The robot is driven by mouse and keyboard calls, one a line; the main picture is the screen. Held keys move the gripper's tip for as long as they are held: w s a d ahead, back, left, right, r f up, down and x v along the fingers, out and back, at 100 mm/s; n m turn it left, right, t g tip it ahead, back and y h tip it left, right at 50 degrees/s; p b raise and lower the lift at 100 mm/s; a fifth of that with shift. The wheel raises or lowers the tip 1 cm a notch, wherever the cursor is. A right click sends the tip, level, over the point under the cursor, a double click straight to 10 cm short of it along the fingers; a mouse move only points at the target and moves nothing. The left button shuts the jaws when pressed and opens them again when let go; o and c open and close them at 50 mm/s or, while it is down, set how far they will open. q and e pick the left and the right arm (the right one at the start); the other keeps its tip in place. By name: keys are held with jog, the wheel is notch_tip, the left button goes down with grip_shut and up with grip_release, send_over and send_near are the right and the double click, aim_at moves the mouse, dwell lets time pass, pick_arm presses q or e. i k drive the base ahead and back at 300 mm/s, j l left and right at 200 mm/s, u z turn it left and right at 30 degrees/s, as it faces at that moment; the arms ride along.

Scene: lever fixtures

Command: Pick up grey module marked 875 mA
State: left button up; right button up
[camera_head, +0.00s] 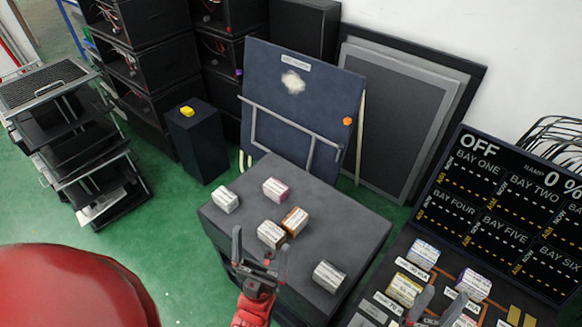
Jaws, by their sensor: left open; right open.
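A grey module (328,276) sits on the dark table (350,225), near its right front edge. Its label is too small to read, so I cannot confirm 875 mA. My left gripper (260,244) is open and empty over the table's front, to the left of the grey module and apart from it. A brown-topped white module (270,234) lies just beyond its fingers. My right gripper (442,298) is open at the lower right, in front of the bay panel, among the modules there; its lower part is cut off by the frame.
A white module (225,200), a pink module (275,190) and a brown module (295,220) also sit on the table. Several modules, such as a yellowish one (404,289), stand below the display (500,215) reading OFF. The table's right back is clear.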

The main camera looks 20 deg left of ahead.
aim_at(326, 275)
jog(key=k+l+u, duration=0.15)
jog(key=u, duration=0.25)
jog(key=k+l+u, duration=0.2)
jog(key=u, duration=0.25)
